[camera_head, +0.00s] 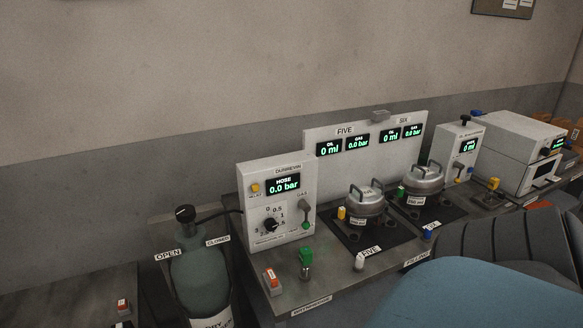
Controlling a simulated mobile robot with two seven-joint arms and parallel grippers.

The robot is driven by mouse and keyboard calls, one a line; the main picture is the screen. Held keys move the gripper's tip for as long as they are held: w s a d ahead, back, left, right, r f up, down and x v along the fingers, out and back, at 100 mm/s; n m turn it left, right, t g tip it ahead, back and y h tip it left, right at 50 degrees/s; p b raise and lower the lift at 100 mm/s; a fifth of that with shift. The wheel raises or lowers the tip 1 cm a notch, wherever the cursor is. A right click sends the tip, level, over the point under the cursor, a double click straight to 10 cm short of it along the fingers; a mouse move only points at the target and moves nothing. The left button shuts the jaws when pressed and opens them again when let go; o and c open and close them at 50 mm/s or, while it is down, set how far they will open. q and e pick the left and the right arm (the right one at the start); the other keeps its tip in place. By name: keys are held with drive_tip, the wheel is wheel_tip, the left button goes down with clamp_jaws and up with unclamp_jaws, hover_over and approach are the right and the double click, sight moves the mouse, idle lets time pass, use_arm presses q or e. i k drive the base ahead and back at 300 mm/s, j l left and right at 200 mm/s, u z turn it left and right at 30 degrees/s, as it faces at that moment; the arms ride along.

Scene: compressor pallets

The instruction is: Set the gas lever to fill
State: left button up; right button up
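The gas lever (304,206) is on the front right of the white Durrevin box (262,237), under a small GAS label. It looks grey with a green lower end. Its exact setting is too small to read. The box also has a lit display (284,184) reading HOSE 0.0 bar, and a black round dial knob (269,225) with a number scale. Neither of my grippers is in view.
A gas bottle (203,275) with a black-knobbed valve stands left of the bench. Two metal pots (366,202) (424,180) sit on dark mats before a display panel (408,139). A green fitting (305,256) and a red-and-white switch (272,280) are at the bench front.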

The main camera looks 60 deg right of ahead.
sight(302, 203)
drive_tip(key=z, duration=1.85)
